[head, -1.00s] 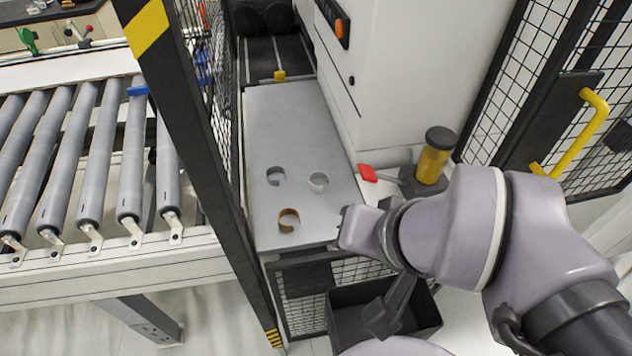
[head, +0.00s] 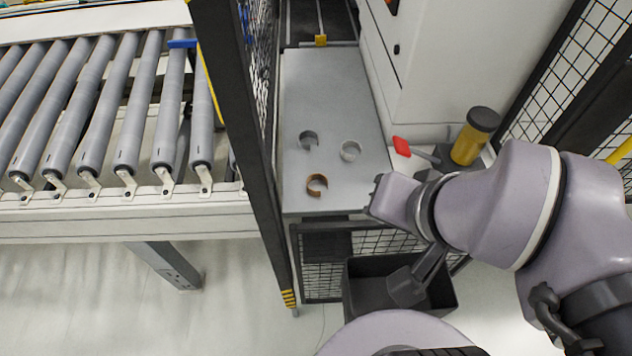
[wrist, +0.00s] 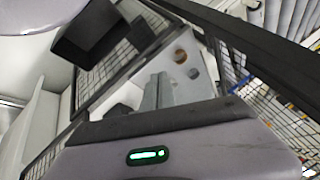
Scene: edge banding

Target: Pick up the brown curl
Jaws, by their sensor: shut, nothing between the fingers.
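The brown curl (head: 317,185), an open ring-like strip, lies on the grey tabletop (head: 335,100) near its front edge. It also shows small in the wrist view (wrist: 180,56), beyond the fingers. A dark grey curl (head: 308,140) and a pale curl (head: 350,151) lie behind it, apart from it. My gripper (wrist: 157,82) is shut and empty in the wrist view, with the curl beyond and to the right of the fingertips. In the head view, my arm's end is right of the brown curl, apart from it; the fingers are not clear there.
A black open bin (head: 375,268) stands below the table's front. A dark post (head: 250,130) runs along the table's left, beside a roller conveyor (head: 110,120). A red-handled tool (head: 402,146) and a yellow container (head: 470,142) are at the right, by a white cabinet.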

